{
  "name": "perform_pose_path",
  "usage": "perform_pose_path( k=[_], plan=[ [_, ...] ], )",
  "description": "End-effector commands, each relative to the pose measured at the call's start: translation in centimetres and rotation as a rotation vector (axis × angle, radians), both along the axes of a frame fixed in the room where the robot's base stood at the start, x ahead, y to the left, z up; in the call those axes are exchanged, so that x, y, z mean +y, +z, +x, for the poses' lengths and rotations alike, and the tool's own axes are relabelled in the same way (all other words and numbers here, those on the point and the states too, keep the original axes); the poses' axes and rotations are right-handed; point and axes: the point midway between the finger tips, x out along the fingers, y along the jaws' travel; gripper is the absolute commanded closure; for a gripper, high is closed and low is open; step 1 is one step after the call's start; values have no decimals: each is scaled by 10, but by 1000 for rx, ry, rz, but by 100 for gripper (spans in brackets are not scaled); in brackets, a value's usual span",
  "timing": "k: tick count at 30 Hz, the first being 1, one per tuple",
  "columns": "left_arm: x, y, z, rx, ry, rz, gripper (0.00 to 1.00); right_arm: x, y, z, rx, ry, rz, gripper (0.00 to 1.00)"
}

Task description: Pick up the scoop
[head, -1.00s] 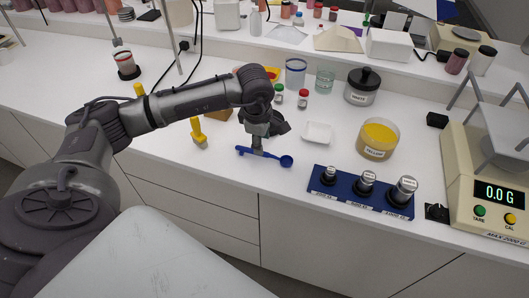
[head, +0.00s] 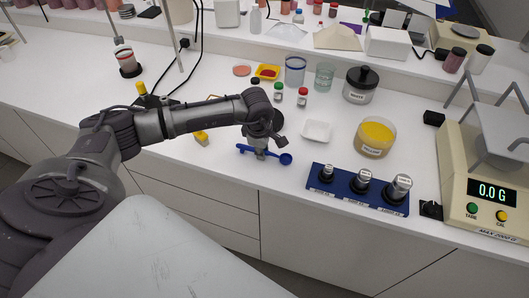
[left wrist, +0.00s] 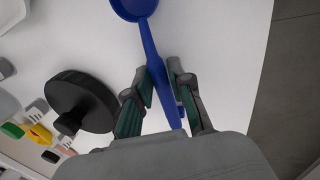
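The blue scoop (head: 284,158) lies on the white counter near its front edge, its bowl to the right in the head view. In the left wrist view its bowl (left wrist: 136,5) is at the top, and its handle (left wrist: 154,60) runs down between the fingers of my left gripper (left wrist: 160,78). That gripper, also in the head view (head: 260,154), is low over the handle. Its fingers stand on either side of the handle, with a narrow gap showing at the right finger, so it looks open. The right gripper is out of view.
A black knobbed disc (left wrist: 80,100) stands close beside the left gripper. A white dish (head: 317,131), a yellow pigment jar (head: 373,140), a blue weight block (head: 342,196) and a balance (head: 487,165) are to the right.

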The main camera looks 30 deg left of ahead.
Motion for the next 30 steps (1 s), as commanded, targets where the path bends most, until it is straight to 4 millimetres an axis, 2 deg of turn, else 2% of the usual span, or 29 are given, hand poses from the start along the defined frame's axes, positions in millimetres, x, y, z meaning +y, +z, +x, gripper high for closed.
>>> perform_pose_path(
  k=[1, 3, 14, 19, 23, 30],
  plan=[
    [0, 0, 0, 0, 0, 0, 92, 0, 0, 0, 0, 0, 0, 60],
    [0, 0, 0, 0, 0, 0, 100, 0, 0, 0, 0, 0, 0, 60],
    [0, 3, 1, -2, 0, 0, 100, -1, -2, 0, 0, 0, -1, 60],
    [1, 17, 1, -5, 1, 0, 100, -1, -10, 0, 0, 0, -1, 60],
    [0, 39, 2, -8, 1, 0, 100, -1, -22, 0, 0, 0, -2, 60],
    [-53, 70, -16, -6, -8, -2, 100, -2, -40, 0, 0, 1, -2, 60]
  ],
)
